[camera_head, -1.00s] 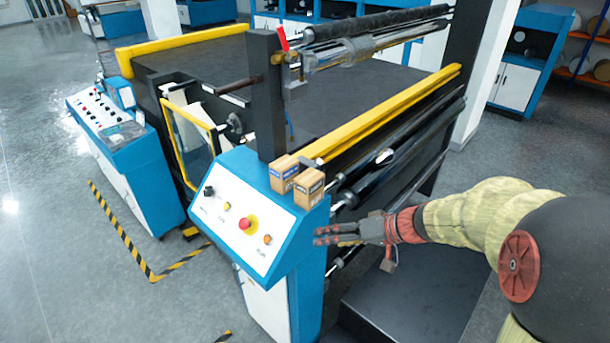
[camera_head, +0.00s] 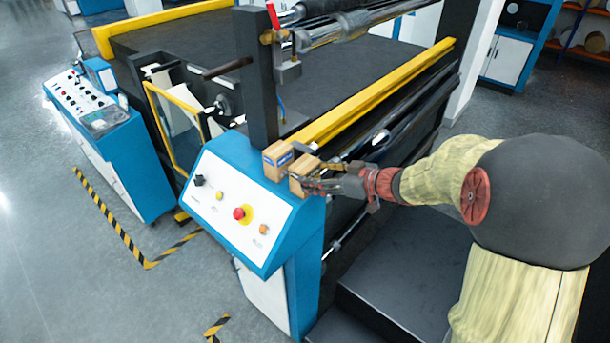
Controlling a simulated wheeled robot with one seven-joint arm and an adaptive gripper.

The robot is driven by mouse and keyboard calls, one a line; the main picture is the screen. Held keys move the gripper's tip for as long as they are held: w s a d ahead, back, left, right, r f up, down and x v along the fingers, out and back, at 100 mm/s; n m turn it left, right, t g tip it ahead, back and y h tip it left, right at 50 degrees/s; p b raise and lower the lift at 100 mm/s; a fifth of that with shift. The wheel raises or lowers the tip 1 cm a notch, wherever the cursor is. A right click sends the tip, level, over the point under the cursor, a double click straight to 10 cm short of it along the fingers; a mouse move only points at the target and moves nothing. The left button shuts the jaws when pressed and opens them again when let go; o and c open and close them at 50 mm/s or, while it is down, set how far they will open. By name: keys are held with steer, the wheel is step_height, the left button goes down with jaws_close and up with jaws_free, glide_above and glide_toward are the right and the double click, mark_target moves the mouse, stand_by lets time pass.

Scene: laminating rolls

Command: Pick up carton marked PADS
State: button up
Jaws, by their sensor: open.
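Two small brown cartons stand side by side on top of the blue control console (camera_head: 218,150). The left carton (camera_head: 277,161) has a blue-and-white label. The right carton (camera_head: 302,171) is partly covered by my gripper. The print on both is too small to read, so I cannot tell which is marked PADS. My gripper (camera_head: 306,184) is open, with its fingers at the right carton, one seemingly across its front. I cannot tell whether they touch it.
The console's sloped panel with a red button (camera_head: 239,213) lies left of and below the cartons. A black post (camera_head: 257,85) rises just behind them. A yellow rail (camera_head: 375,92) and dark rollers run off behind my gripper.

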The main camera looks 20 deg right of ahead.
steer(key=p+x, duration=0.2)
steer(key=x, duration=0.3)
steer(key=shift+s+f, duration=0.15)
steer(key=c, duration=0.3)
steer(key=c, duration=0.8)
